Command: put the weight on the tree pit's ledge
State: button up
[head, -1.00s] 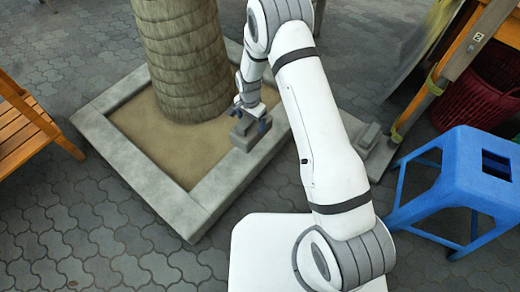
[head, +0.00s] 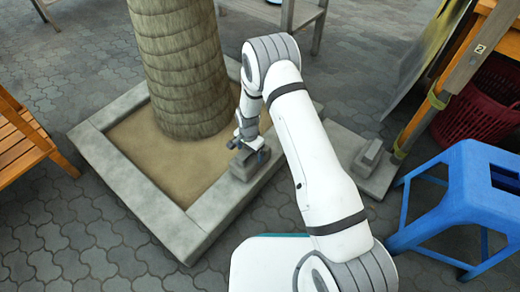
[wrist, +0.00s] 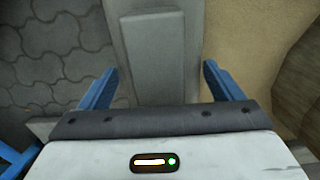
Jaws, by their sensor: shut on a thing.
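The weight, a grey block (head: 241,169), is at my gripper (head: 250,158) over the near right ledge (head: 221,203) of the tree pit. My gripper is shut on it. In the wrist view the weight (wrist: 156,50) has a raised, tapered top and lies between the blue fingers of my gripper (wrist: 162,88). The ledge (wrist: 190,25) runs beneath it, with soil on the right and paving on the left. The weight looks very close to the ledge or on it; I cannot tell whether they touch.
The tree trunk (head: 180,65) rises from the soil (head: 165,165) beside my gripper. A wooden bench (head: 25,145) is at the left. A blue stool (head: 465,195), a grey block on a slab (head: 368,156) and a red basket (head: 478,110) are at the right.

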jog(key=shift+w+f, duration=0.15)
jog(key=shift+f, duration=0.3)
jog(key=shift+f, duration=0.15)
jog(key=o, duration=1.9)
jog(key=shift+f, duration=0.1)
